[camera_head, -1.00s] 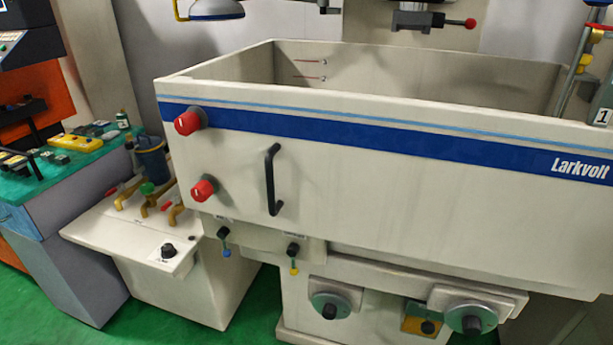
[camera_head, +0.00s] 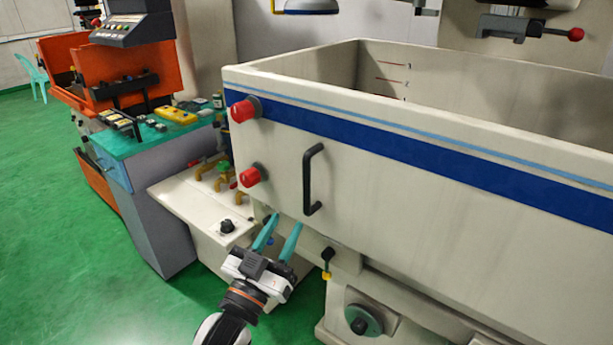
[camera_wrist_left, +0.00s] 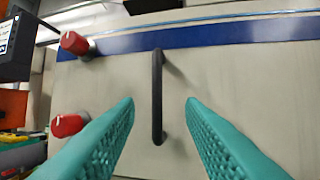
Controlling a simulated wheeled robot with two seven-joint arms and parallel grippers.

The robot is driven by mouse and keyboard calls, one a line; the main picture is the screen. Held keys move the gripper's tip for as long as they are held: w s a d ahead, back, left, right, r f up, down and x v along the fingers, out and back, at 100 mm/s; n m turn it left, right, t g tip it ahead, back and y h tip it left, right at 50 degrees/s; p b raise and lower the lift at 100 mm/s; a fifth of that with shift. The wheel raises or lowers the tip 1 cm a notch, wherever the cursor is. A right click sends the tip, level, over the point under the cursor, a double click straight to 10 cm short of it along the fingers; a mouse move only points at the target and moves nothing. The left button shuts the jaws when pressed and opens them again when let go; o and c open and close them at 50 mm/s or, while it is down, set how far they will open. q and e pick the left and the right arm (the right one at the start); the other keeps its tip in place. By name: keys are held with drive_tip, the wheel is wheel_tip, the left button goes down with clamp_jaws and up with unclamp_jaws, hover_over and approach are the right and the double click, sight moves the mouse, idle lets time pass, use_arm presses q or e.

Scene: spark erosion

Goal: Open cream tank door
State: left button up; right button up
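The cream tank door (camera_head: 400,180) is the front wall of the tank, with a blue stripe, and it looks shut. Its black upright handle (camera_head: 308,180) is left of the middle of the head view. Two red knobs sit at its left edge, an upper one (camera_head: 244,109) and a lower one (camera_head: 252,176). My left gripper (camera_head: 282,224) is open and empty, below and a little left of the handle in the head view. In the left wrist view the handle (camera_wrist_left: 157,95) shows between the two teal fingers (camera_wrist_left: 160,105), not touched by them. My right gripper is out of view.
A cream side unit (camera_head: 205,205) with small valves stands left of the tank. An orange machine and a teal-topped cabinet (camera_head: 150,140) stand farther left. A yellow-tipped lever (camera_head: 327,262) and a round dial (camera_head: 362,318) are below the door. Green floor is clear at left.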

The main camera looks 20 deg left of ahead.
sight(305, 179)
use_arm(q)
drive_tip(key=p+x, duration=0.1)
drive_tip(key=x, duration=0.3)
drive_tip(key=p+x, duration=0.1)
drive_tip(key=x, duration=0.3)
drive_tip(key=r+p+x, duration=0.1)
drive_tip(key=p+x, duration=0.1)
drive_tip(key=x, duration=0.2)
drive_tip(key=shift+s+a, duration=0.2)
drive_tip(key=shift+a, duration=0.05)
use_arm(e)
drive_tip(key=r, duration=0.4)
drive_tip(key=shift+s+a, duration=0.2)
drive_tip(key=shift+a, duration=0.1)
use_arm(q)
clamp_jaws()
